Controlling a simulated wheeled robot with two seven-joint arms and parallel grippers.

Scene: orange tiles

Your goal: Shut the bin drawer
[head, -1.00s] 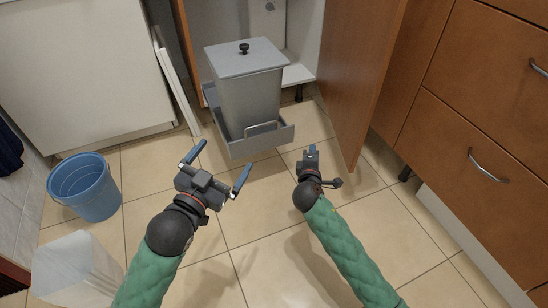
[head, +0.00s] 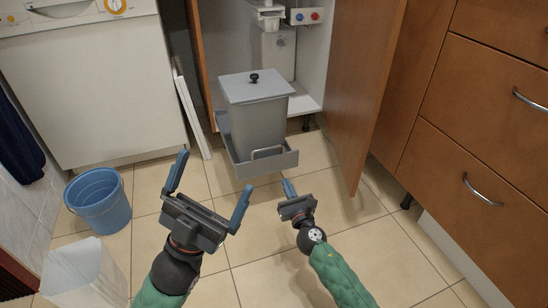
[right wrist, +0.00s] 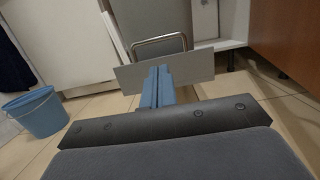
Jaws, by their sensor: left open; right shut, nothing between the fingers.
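The grey bin drawer (head: 285,163) is pulled out of the open cabinet and has a metal loop handle (head: 267,152) on its front. A grey lidded bin (head: 257,120) with a black knob stands in it. My right gripper (head: 287,186) is shut and empty, just in front of and below the drawer front. In the right wrist view its closed blue fingers (right wrist: 157,88) overlap the drawer's front panel (right wrist: 198,69) below the handle (right wrist: 160,45); I cannot tell whether they touch. My left gripper (head: 212,187) is open and empty, left of the drawer front.
The cabinet's wooden door (head: 360,90) stands open right of the drawer. A blue bucket (head: 99,203) and a translucent white container (head: 83,277) stand at the left. A white appliance (head: 85,90) is at the back left. Wooden drawers (head: 490,130) line the right.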

